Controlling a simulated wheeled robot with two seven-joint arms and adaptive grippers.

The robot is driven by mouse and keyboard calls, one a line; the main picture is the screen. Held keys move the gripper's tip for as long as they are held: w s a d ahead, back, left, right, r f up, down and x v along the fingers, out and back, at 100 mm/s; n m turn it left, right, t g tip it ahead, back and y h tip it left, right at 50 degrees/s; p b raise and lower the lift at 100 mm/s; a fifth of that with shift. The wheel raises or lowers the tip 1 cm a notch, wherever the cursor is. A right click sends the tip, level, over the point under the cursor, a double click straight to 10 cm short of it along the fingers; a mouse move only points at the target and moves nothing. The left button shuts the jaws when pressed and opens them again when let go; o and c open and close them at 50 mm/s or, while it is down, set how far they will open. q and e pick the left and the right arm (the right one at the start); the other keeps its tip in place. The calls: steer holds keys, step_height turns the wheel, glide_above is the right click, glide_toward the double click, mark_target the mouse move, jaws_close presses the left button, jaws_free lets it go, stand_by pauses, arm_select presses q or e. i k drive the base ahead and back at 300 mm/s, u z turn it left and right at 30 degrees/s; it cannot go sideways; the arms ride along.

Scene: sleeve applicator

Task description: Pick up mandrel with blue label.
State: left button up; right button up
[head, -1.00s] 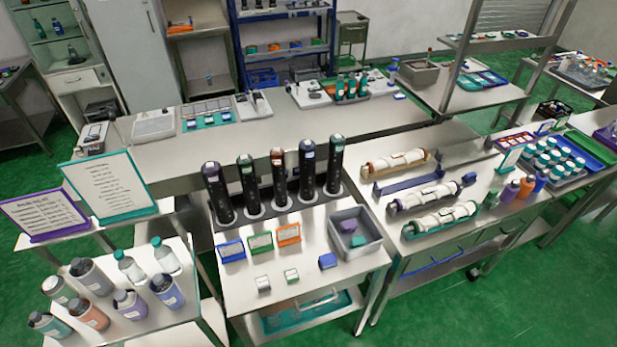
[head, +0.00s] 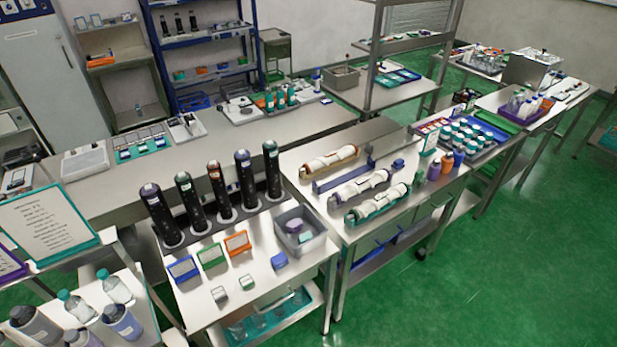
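Several tall black mandrels stand upright in a dark rack (head: 205,230) at the back of the near metal table. Each has a small label near its top. The fourth from the left (head: 246,182) appears to have a blue label. The leftmost mandrel (head: 160,215) has a pale label whose tint I cannot tell for sure. The rightmost mandrel (head: 272,172) looks greenish at its top. Neither of my grippers is in view.
A grey bin (head: 300,232) is at the table's right. A right-hand table (head: 320,207) holds white rolls on cradles. Green floor (head: 480,270) is open at front right.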

mark_target(244, 164)
steer(key=z, duration=1.3)
steer(key=i, duration=1.8)
steer(key=u, duration=1.1)
